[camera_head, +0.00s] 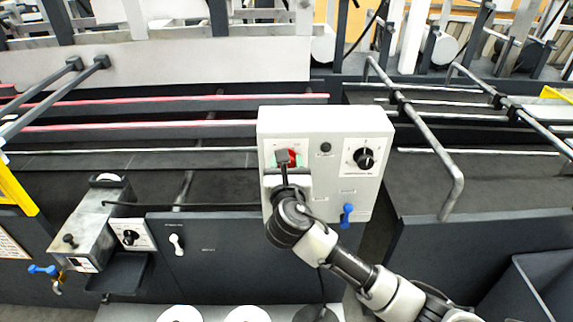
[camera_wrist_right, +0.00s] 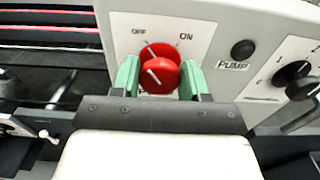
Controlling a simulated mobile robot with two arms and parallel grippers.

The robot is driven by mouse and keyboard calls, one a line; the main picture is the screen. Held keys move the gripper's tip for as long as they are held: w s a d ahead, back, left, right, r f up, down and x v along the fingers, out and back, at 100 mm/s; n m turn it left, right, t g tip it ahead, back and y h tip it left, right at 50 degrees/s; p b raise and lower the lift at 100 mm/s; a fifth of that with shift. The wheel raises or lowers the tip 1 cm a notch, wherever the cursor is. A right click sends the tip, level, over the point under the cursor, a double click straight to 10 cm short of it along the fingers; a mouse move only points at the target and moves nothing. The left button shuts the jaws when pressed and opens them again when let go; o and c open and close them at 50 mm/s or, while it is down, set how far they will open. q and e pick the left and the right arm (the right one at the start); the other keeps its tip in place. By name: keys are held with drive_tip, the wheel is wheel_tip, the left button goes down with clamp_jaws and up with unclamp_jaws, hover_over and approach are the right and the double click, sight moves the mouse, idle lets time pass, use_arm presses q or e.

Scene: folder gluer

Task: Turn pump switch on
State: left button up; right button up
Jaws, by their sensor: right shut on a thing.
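The red rotary switch (camera_wrist_right: 160,74) is on the front of a light grey control box (camera_head: 350,125). Labels OFF and ON are printed above it, and its white mark points up and left, toward the OFF side. My right gripper (camera_wrist_right: 160,82) has its two green fingers on either side of the red knob and is shut on it. In the head view this gripper (camera_head: 287,160) covers most of the switch (camera_head: 293,156). A PUMP label (camera_wrist_right: 233,66) sits under a black button (camera_wrist_right: 243,49), right of the switch. My left gripper is not in view.
A black dial (camera_head: 364,158) is on the same box to the right, with a blue lever (camera_head: 347,214) below. A metal unit with a small knob (camera_head: 129,237) stands at the left. Metal rails (camera_head: 440,165) and red belts (camera_head: 200,99) run behind.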

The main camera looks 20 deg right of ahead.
drive_tip(key=shift+m, duration=0.4)
drive_tip(key=m, duration=0.5)
drive_tip(key=shift+d+f, duration=0.1)
drive_tip(key=m, duration=0.4)
drive_tip(key=shift+b, duration=0.3)
drive_tip(key=shift+d+f+m+b, duration=0.1)
drive_tip(key=shift+m+b, duration=0.35)
drive_tip(key=shift+m, duration=1.65)
drive_tip(key=o, duration=0.9)
